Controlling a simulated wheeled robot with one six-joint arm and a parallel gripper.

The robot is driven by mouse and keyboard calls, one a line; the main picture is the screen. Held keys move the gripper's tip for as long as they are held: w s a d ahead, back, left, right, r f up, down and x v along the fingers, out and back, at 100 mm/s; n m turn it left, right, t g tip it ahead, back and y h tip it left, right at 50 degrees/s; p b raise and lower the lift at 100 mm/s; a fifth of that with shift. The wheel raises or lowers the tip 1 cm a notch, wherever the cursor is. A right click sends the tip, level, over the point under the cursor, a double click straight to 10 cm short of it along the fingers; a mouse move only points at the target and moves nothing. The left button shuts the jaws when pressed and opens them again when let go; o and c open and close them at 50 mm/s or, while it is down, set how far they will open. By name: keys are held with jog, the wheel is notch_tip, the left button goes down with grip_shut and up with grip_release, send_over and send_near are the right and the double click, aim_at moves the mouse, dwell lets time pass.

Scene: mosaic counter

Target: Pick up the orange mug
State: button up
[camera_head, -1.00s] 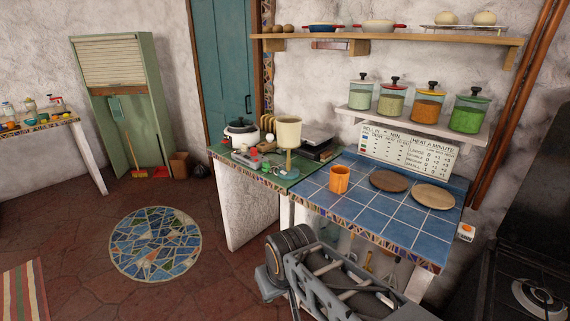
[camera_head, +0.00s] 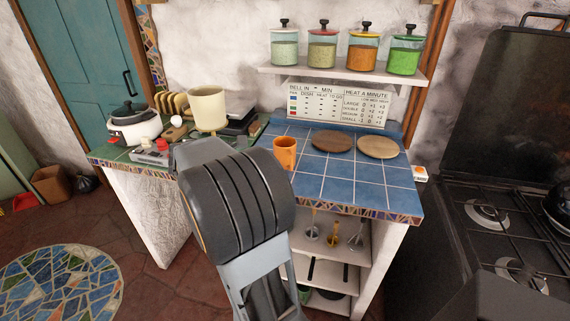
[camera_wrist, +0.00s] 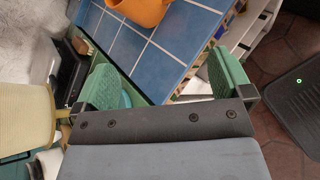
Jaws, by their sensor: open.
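The orange mug (camera_head: 285,152) stands upright on the blue tiled counter (camera_head: 338,188), near its left end. My arm covers part of the counter just left of the mug in the head view, and my gripper's fingers are hidden there. In the wrist view the mug (camera_wrist: 138,10) is cut off by the top edge. My gripper (camera_wrist: 162,85) shows there with its two green fingers wide apart and nothing between them but a view of the counter and its edge. The mug is beyond the fingertips and not touched.
A cream lamp-like vessel (camera_head: 206,108) stands left of the mug; a large cream shape (camera_wrist: 25,120) is close on the wrist view's left. Two round boards (camera_head: 332,140) (camera_head: 378,147) lie right of the mug. A shelf with jars (camera_head: 340,72) hangs above. A stove (camera_head: 500,220) is at right.

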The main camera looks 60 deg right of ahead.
aim_at(282, 152)
jog(key=w+d+n+g+h+b, duration=0.15)
jog(key=d+n+h, duration=0.3)
jog(key=d, duration=0.65)
jog(key=shift+n+g+h, duration=0.25)
jog(key=shift+g+h, duration=0.1)
jog(key=shift+g, duration=0.1)
jog(key=f, duration=0.2)
jog(key=f+b, duration=0.1)
jog(key=f, duration=0.2)
jog(key=d+f, duration=0.1)
jog(key=f, duration=0.1)
jog(key=shift+f, duration=0.2)
jog(key=shift+x, duration=3.7)
jog(key=c, duration=0.8)
jog(key=shift+c, duration=0.2)
jog(key=shift+r, duration=0.1)
